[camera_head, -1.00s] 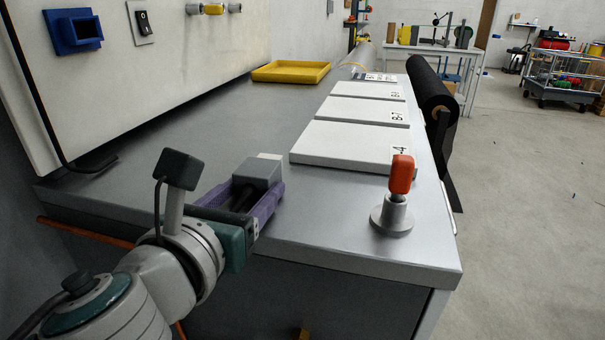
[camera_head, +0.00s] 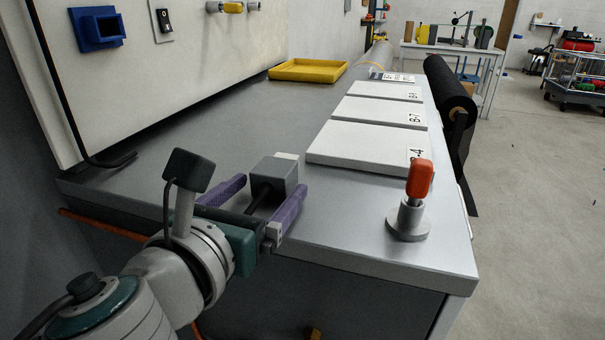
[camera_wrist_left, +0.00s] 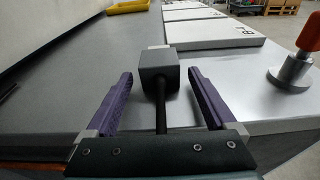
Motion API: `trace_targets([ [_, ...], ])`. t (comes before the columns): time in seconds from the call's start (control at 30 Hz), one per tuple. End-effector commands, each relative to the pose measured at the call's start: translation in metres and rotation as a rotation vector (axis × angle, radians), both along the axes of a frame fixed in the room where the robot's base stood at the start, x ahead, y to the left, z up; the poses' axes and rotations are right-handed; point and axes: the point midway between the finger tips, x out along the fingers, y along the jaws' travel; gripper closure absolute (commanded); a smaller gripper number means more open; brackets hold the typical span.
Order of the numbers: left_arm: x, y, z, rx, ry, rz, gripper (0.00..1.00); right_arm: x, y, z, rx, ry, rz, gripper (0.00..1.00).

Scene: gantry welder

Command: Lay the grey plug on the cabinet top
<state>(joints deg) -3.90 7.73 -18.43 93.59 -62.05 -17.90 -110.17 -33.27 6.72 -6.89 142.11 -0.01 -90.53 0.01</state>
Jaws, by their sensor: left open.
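The grey plug (camera_head: 273,175) is a dark grey block with a paler end and a black cable. It sits on the cabinet top (camera_head: 240,122) near the front edge. My left gripper (camera_head: 270,198) is open, with its purple fingers on either side of the plug's cable. In the left wrist view the plug (camera_wrist_left: 159,72) is at the fingertips, with a visible gap to each finger, and the cable runs back between them. My right gripper is not in view.
White panels (camera_head: 368,145) lie along the right of the top. A red-handled knob on a grey base (camera_head: 408,220) stands at the front right corner. A yellow tray (camera_head: 308,69) is farther back. A wall panel with a blue socket (camera_head: 97,30) rises at left.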

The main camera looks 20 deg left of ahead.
Motion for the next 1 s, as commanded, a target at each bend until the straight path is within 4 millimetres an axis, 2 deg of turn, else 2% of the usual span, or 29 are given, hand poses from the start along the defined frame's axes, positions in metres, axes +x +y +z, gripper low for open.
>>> trace_targets([
  [0.2,-0.048,0.001,0.007,0.000,0.004,-0.002,0.11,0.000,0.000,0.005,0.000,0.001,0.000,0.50],
  [0.4,-0.085,0.003,0.012,0.000,0.003,-0.001,0.11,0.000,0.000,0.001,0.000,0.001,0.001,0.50],
  [0.5,-0.097,0.003,0.014,-0.001,0.002,-0.001,0.11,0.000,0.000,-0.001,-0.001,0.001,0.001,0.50],
  [0.67,-0.106,0.008,0.017,-0.047,0.007,0.028,0.11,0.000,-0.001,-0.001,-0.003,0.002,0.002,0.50],
  [0.77,-0.108,0.030,0.017,-0.271,0.038,0.162,0.11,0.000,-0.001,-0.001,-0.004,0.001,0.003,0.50],
  [0.87,-0.118,0.063,0.007,-0.699,0.088,0.420,0.11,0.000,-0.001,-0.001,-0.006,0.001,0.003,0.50],
  [0.9,-0.125,0.074,-0.001,-0.906,0.108,0.548,0.11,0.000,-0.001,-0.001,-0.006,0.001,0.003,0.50],
  [1.0,-0.154,0.089,-0.026,-1.426,0.151,0.902,0.11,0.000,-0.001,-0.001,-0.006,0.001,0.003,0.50],
])
